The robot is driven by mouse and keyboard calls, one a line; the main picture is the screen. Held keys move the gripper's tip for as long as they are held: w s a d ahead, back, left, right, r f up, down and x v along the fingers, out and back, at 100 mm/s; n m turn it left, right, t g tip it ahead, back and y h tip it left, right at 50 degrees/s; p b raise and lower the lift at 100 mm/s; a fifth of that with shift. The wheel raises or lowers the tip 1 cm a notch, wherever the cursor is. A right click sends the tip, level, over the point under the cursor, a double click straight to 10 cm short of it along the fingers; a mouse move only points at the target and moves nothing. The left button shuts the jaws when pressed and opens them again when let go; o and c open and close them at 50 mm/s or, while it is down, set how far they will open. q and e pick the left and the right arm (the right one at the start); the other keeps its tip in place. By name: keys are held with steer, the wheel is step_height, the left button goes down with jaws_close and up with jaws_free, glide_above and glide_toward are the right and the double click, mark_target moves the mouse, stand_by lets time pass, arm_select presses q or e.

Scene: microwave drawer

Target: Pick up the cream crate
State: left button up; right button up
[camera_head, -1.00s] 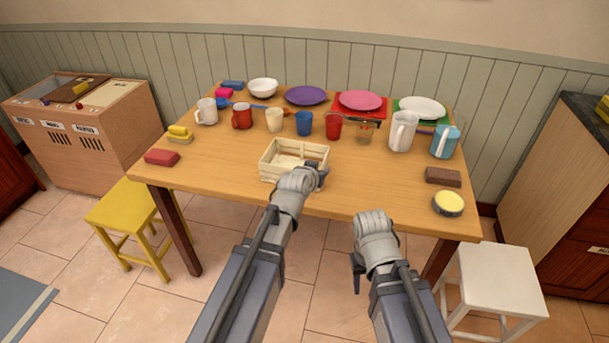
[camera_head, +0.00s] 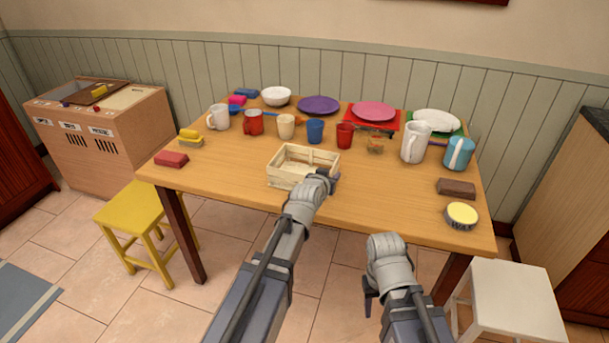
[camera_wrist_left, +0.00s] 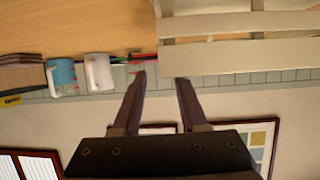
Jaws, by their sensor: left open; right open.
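The cream crate (camera_head: 287,179), a slatted open box, stands upright on the wooden table near its front edge. It also shows at the top right in the left wrist view (camera_wrist_left: 240,58). My left gripper (camera_head: 332,182) is at the crate's front right corner, and my wrist hides part of that corner. In the left wrist view the two fingers (camera_wrist_left: 160,82) are apart with nothing between them, one close to the crate's wall. I cannot tell whether it touches. My right gripper (camera_head: 368,285) is open and empty, low in front of the table edge.
Behind the crate stands a row of cups, including a blue cup (camera_head: 315,131) and a red cup (camera_head: 345,135). A white pitcher (camera_head: 415,143) and a brown block (camera_head: 456,188) are to the right. The table (camera_head: 225,170) left of the crate is clear.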

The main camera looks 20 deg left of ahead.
mark_target(333, 168)
arm_select(q)
steer(key=shift+a+b+x, duration=0.15)
steer(key=shift+b+x, duration=0.3)
steer(key=shift+x, duration=1.1)
steer(key=shift+a+b+x, duration=0.1)
steer(key=shift+b+x, duration=0.3)
steer(key=shift+x, duration=1.15)
steer(key=shift+r, duration=0.25)
steer(key=shift+c, duration=0.4)
jaws_close()
